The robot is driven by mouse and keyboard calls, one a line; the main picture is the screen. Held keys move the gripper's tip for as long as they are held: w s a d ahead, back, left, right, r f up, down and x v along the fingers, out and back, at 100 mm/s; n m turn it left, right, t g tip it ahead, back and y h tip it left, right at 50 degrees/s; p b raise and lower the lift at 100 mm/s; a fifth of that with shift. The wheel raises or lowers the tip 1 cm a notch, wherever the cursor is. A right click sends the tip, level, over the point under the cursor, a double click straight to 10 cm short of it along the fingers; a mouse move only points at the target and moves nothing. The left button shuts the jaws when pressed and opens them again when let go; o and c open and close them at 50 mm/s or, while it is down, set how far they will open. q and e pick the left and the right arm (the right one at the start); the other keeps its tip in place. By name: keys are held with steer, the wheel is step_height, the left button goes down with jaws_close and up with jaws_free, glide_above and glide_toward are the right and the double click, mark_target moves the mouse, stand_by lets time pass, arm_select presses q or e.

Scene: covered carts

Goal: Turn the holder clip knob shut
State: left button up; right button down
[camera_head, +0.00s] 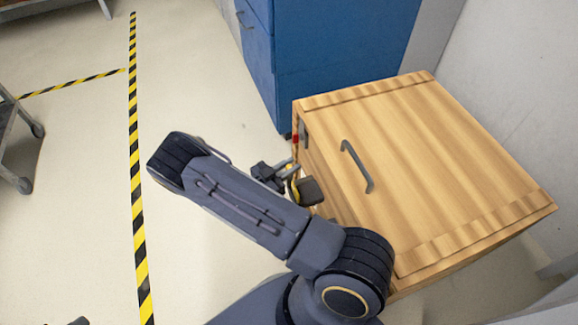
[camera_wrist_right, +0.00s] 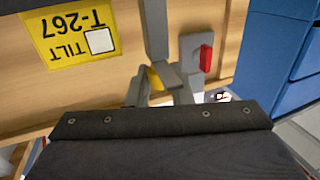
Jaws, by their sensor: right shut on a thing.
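In the head view, my right gripper (camera_head: 283,172) is at the near-left side of a wooden covered cart (camera_head: 430,150). In the right wrist view, my right gripper (camera_wrist_right: 160,88) is shut on a small yellow piece, which I take for the holder clip knob (camera_wrist_right: 154,78); the fingers hide most of it. A grey bar (camera_wrist_right: 155,30) runs down to the fingers. Beside them is a grey bracket (camera_wrist_right: 190,55) with a red piece (camera_wrist_right: 206,58). The knob's turn angle cannot be read. Only a dark tip, probably my left gripper (camera_head: 79,321), shows at the bottom edge.
A yellow label (camera_wrist_right: 70,38) reading TILT T-267 is upside down on the cart's side. The lid has a grey handle (camera_head: 357,166). A blue cabinet (camera_head: 335,50) stands behind the cart. The floor left of my arm is clear, with yellow-black tape (camera_head: 135,150).

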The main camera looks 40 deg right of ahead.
steer(key=shift+n+t, duration=0.4)
steer(key=shift+t, duration=0.1)
steer(key=n+t, duration=0.3)
steer(key=t, duration=0.1)
steer(key=shift+s+t+y, duration=0.1)
steer(key=shift+t+y, duration=0.2)
steer(key=shift+y, duration=0.1)
steer(key=n+t+y, duration=0.1)
steer(key=n+t, duration=0.1)
steer(key=t, duration=0.1)
steer(key=n+t+y, duration=0.2)
steer(key=t, duration=0.1)
steer(key=shift+f, duration=0.1)
steer(key=n+t+y, duration=0.3)
steer(key=shift+s+y, duration=0.1)
steer(key=shift+y, duration=0.2)
steer(key=n+t+y+p, duration=0.1)
steer(key=n+y, duration=0.1)
steer(key=y, duration=0.1)
steer(key=shift+d+n+t, duration=0.1)
steer(key=shift+n+t, duration=0.2)
steer(key=shift+t, duration=0.1)
steer(key=shift+n+t+y+p, duration=0.7)
steer(key=shift+n+y+p, duration=0.7)
steer(key=shift+y, duration=1.3)
